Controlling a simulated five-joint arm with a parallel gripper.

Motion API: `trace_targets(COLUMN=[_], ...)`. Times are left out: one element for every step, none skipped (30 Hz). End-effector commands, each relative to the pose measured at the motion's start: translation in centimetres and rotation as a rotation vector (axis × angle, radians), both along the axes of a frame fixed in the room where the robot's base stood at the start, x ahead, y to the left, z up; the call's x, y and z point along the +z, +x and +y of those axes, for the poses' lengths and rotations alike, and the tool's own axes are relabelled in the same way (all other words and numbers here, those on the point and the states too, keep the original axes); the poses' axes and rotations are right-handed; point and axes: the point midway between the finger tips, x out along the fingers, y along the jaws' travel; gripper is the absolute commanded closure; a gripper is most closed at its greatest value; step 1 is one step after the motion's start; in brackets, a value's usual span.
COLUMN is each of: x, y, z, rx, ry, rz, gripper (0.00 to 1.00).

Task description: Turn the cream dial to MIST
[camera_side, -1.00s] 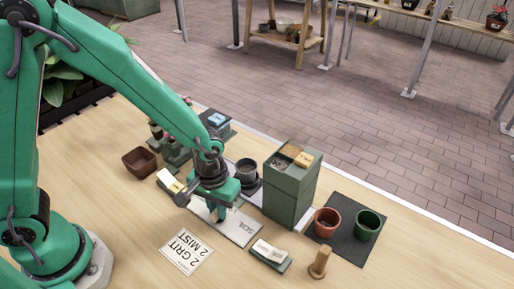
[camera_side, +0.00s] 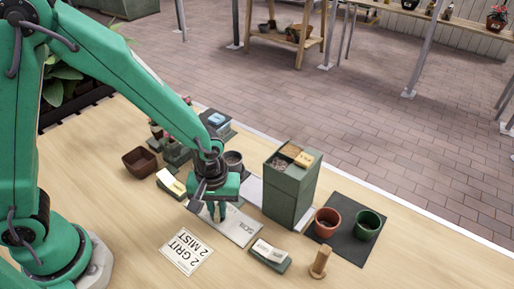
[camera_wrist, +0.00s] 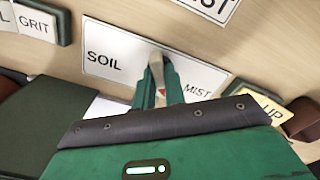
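A white plate (camera_wrist: 112,67) lies flat on the table, with SOIL printed at its left end and MIST at its right in the wrist view. In the side view the plate (camera_side: 244,228) is partly covered by my gripper (camera_side: 217,214), which points down onto it. In the wrist view a narrow cream piece with a red mark, seemingly the dial (camera_wrist: 161,93), shows between the two green fingers of my gripper (camera_wrist: 162,76). The fingers are close together on either side of it; whether they press on it is not clear. The dial's pointing direction is mostly hidden.
A card reading 2 GRIT, 2 MIST (camera_side: 187,250) lies in front of the plate. A tall green box (camera_side: 290,193) stands behind it. A cream switch block (camera_side: 270,253) and a wooden peg (camera_side: 320,262) are to the right, a similar block (camera_side: 171,184) to the left.

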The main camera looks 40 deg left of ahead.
Motion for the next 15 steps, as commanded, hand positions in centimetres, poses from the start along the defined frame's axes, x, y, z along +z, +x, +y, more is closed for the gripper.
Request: trace_targets(x=[-0.03, -0.03, -0.03, -0.03, -0.03, -0.03, -0.03, -0.03, -0.03, -0.04, -0.04, -0.04, -0.04, -0.04, -0.04], y=[-0.08, -0.08, -0.09, -0.09, -0.09, -0.09, -0.09, -0.09, -0.09, -0.09, -0.09, -0.09, -0.09, -0.09, -0.09], z=[0.02, 0.02, 0.02, 0.02, 0.02, 0.02, 0.02, 0.02, 0.02, 0.02, 0.02, 0.02, 0.02, 0.02, 0.02], rx=[0.032, 0.054, 0.086, 0.111, 0.135, 0.167, 0.191, 0.214, 0.246, 0.27, 0.294, 0.326, 0.348, 0.368, 0.392], ry=[0.001, 0.001, 0.001, 0.001, 0.001, 0.001, 0.001, 0.001, 0.001, 0.001, 0.001, 0.001, 0.001, 0.001, 0.001], rz=[0.002, 0.002, 0.002, 0.002, 0.002, 0.002, 0.002, 0.002, 0.002, 0.002, 0.002, 0.002, 0.002, 0.002, 0.002], gripper=[0.93, 0.93, 0.93, 0.93, 0.93, 0.93, 0.93, 0.93, 0.93, 0.93, 0.93, 0.93, 0.93, 0.93, 0.93])
